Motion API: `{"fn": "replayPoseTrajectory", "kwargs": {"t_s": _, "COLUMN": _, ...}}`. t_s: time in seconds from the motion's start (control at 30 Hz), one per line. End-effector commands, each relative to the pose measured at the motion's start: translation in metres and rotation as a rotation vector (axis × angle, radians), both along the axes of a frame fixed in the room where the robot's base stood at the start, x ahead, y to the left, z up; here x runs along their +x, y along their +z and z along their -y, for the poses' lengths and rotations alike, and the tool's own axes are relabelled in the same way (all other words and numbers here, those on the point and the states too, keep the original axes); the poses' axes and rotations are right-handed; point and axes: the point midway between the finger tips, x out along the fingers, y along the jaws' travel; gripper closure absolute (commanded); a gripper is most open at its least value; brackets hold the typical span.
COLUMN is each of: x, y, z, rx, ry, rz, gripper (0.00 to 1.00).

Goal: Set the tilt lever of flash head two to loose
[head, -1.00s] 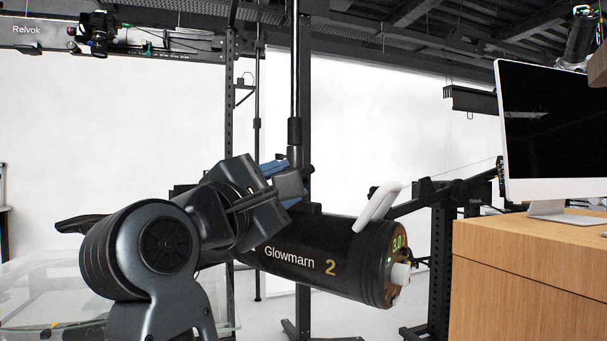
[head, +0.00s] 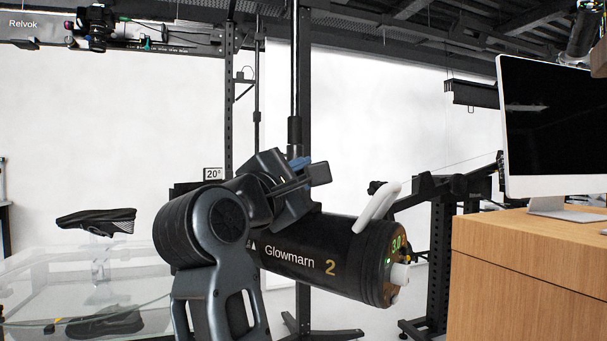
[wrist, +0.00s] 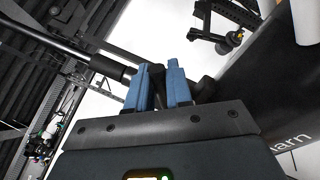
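Flash head two (head: 300,260) is a black cylinder marked "Glowmarn 2", with a white handle and a lit "3.0" readout at its right end. It hangs from a dark pole (head: 295,80). My gripper (head: 302,164) is at the mount above the cylinder's left part. In the wrist view the two blue fingers (wrist: 159,86) stand close together with a narrow gap. A dark part fills the gap, and a dark knob (wrist: 207,90) lies just right of the fingers. I cannot tell whether the dark part is the tilt lever or whether the fingers touch it. A "20°" sign (head: 213,174) shows behind my arm.
A wooden cabinet (head: 530,285) with a monitor (head: 555,125) stands at the right. A glass-topped turntable with a dark shoe (head: 97,219) is at the left. Black stands are behind the flash head.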

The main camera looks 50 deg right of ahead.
Motion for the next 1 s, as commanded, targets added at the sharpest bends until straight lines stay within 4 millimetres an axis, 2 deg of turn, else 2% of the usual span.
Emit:
{"fn": "replayPoseTrajectory", "kwargs": {"t_s": 0.03, "x": 0.000, "y": 0.000, "z": 0.000, "rx": 0.000, "ry": 0.000, "rz": 0.000, "gripper": 0.89}}
{"fn": "replayPoseTrajectory", "kwargs": {"t_s": 0.17, "x": 0.000, "y": 0.000, "z": 0.000, "rx": 0.001, "ry": -0.001, "rz": -0.001, "gripper": 1.00}}
{"fn": "replayPoseTrajectory", "kwargs": {"t_s": 0.67, "x": 0.000, "y": -0.002, "z": 0.000, "rx": 0.000, "ry": -0.002, "rz": 0.003, "gripper": 1.00}}
{"fn": "replayPoseTrajectory", "kwargs": {"t_s": 1.0, "x": -0.003, "y": -0.014, "z": 0.000, "rx": 0.004, "ry": -0.001, "rz": 0.115, "gripper": 1.00}}
